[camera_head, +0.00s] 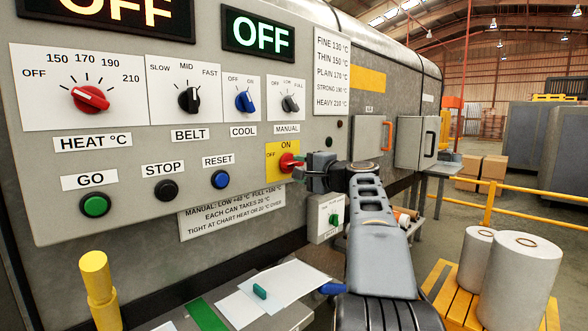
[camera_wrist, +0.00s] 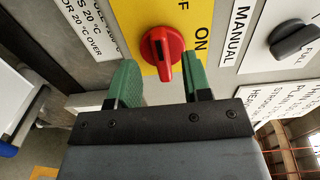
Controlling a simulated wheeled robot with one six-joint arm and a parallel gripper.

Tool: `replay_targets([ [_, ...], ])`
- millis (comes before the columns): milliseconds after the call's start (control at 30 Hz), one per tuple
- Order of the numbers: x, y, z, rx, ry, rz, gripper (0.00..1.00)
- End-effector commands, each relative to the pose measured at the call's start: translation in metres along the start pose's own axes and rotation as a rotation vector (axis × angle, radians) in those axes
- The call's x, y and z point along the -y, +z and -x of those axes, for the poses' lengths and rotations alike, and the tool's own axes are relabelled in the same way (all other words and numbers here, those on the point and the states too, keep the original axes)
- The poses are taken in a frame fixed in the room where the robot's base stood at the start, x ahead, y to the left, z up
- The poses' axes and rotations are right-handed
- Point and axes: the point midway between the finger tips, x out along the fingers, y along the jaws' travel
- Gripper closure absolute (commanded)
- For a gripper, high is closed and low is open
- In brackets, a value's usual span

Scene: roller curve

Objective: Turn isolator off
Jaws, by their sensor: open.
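The isolator is a red knob (camera_head: 289,163) on a yellow plate (camera_head: 273,171), marked ON above and OFF at left. In the wrist view the red knob (camera_wrist: 163,48) is ahead of the gap between my fingers, and its raised handle runs up and down the picture. There, ON is at the right and OFF, partly cut off, at the top. The handle looks roughly level on the panel, not upright towards ON. My gripper (camera_head: 306,171) is just right of the knob; in the wrist view my gripper (camera_wrist: 160,78) has two green fingers apart, empty.
Two display boxes, OFF in green (camera_head: 259,36) and OFF in orange, top the panel. The MANUAL knob (camera_head: 290,103) is above the isolator, the RESET button (camera_head: 220,187) to its left. A small green-knob box (camera_head: 327,219) is below. White rolls (camera_head: 518,280) stand at right.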

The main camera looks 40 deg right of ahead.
Motion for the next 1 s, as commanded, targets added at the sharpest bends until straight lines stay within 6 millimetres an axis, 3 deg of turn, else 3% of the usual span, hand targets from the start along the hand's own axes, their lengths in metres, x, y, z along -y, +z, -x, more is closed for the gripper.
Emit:
replay_targets([
  [200, 0.0, -0.001, 0.048, -0.005, 0.0, 0.002, 0.55],
  [500, 0.0, -0.001, 0.092, -0.003, 0.0, 0.0, 0.55],
  [700, 0.0, 0.0, 0.103, -0.001, 0.0, 0.001, 0.55],
  [1000, 0.0, 0.0, 0.104, 0.0, 0.001, 0.001, 0.55],
])
